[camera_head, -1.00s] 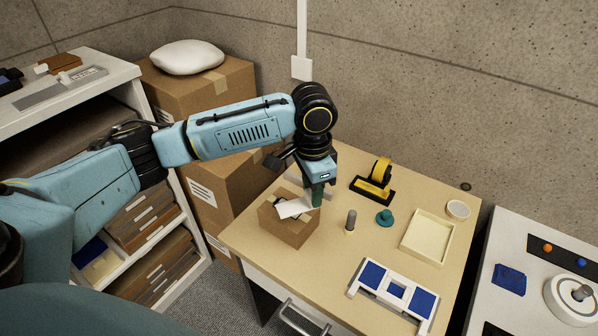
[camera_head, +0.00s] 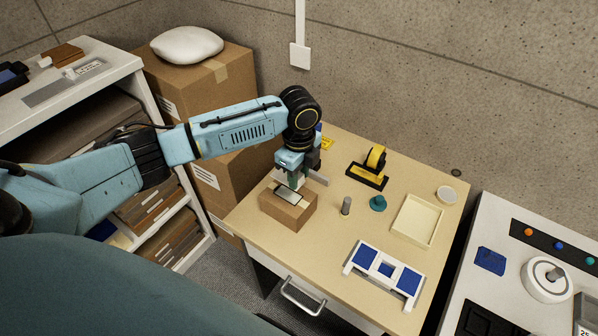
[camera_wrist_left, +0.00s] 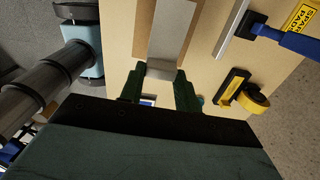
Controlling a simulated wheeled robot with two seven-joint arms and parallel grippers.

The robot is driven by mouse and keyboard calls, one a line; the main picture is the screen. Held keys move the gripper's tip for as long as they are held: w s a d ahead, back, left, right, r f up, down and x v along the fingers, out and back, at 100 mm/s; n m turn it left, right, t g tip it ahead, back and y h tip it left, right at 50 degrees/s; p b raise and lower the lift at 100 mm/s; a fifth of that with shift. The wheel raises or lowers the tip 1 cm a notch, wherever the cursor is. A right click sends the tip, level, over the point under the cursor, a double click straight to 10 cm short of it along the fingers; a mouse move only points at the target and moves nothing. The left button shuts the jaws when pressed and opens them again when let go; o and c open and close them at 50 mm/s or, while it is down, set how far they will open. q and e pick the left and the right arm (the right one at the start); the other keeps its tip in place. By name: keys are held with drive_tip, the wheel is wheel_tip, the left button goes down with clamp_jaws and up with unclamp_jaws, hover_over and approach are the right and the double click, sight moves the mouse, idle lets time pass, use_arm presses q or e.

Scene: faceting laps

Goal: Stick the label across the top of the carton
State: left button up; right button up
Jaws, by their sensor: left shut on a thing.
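The brown carton (camera_head: 285,214) stands on the wooden table below my left gripper (camera_head: 294,180). The pale label (camera_head: 292,195) lies over the middle of the carton's top, lengthwise, with brown showing on both sides. In the left wrist view my left gripper (camera_wrist_left: 160,88) has its green fingers shut on the near end of the label (camera_wrist_left: 168,38). The label's far part extends over the carton (camera_wrist_left: 143,28). I cannot tell whether the label touches the top along its whole length. My right gripper is not in view.
A yellow-and-black tape dispenser (camera_head: 371,170), grey peg (camera_head: 346,205), teal knob (camera_head: 378,202), cream tray (camera_head: 418,220) and white-and-blue rack (camera_head: 385,273) stand right of the carton. A blue-handled tool (camera_wrist_left: 262,28) lies behind it. Tall cartons (camera_head: 208,88) stand left of the table.

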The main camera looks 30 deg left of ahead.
use_arm(q)
drive_tip(key=shift+r+p, duration=0.1)
drive_tip(key=shift+p, duration=0.45)
drive_tip(key=shift+f+b, duration=1.4)
drive_tip(key=shift+f, duration=1.6)
drive_tip(key=shift+r+p, duration=0.1)
drive_tip(key=shift+p, duration=0.2)
drive_tip(key=shift+p, duration=0.3)
drive_tip(key=shift+f, duration=0.5)
